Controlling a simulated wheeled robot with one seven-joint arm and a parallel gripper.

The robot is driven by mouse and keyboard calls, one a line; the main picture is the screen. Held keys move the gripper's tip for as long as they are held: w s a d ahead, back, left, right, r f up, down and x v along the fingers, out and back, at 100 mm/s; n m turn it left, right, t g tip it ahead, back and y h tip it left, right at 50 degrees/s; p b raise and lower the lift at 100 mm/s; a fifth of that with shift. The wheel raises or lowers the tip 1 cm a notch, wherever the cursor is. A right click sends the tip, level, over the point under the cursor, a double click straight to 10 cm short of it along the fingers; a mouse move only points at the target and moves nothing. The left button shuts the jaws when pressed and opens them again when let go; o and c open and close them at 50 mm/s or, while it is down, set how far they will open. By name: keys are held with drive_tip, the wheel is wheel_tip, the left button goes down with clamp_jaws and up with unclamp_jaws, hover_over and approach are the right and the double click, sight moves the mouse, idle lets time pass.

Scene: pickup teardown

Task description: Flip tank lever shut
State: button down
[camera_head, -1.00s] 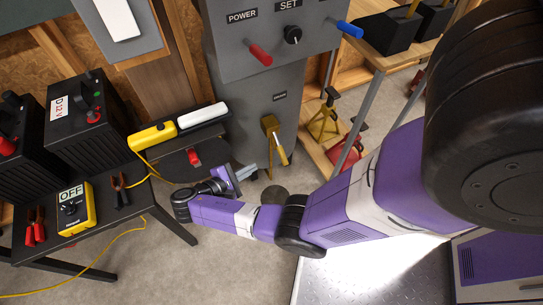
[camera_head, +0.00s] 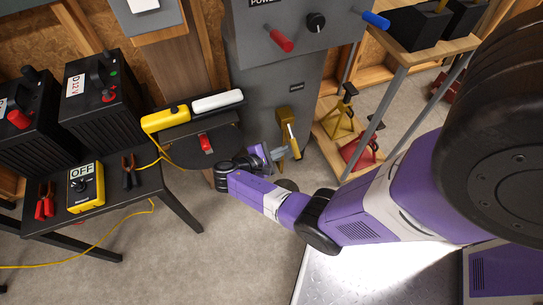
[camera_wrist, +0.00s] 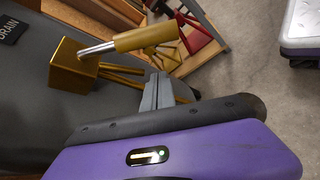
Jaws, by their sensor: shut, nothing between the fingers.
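The tank lever is on a brass drain valve (camera_head: 284,114) on the front of the grey tank cabinet (camera_head: 285,85). In the head view its handle (camera_head: 294,142) slants down from the valve. In the wrist view the brass block (camera_wrist: 72,70) is at left, and a silver rod with a tan grip (camera_wrist: 147,38) reaches from it to the right. My gripper (camera_head: 281,153) is beside the lever's lower end. In the wrist view my fingers (camera_wrist: 158,90) are together, empty, and just below the grip in the picture. I cannot tell whether they touch it.
A round dark table (camera_head: 190,153) with a red object stands left of my gripper. A wooden shelf with a yellow jack stand (camera_head: 343,112) and a red jack (camera_head: 360,150) stands to the right. A black bench (camera_head: 135,195) is at far left.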

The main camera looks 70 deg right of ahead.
sight(294, 142)
drive_tip(key=shift+s+a+r+p, duration=0.25)
drive_tip(key=shift+s+r, duration=0.1)
drive_tip(key=shift+r, duration=0.2)
drive_tip(key=shift+s+a+r+p, duration=0.1)
drive_tip(key=shift+s+a+r, duration=0.2)
drive_tip(key=shift+r, duration=0.2)
drive_tip(key=shift+s+a+r+p, duration=0.25)
drive_tip(key=shift+s+r, duration=0.1)
drive_tip(key=shift+r, duration=0.2)
drive_tip(key=shift+r, duration=0.1)
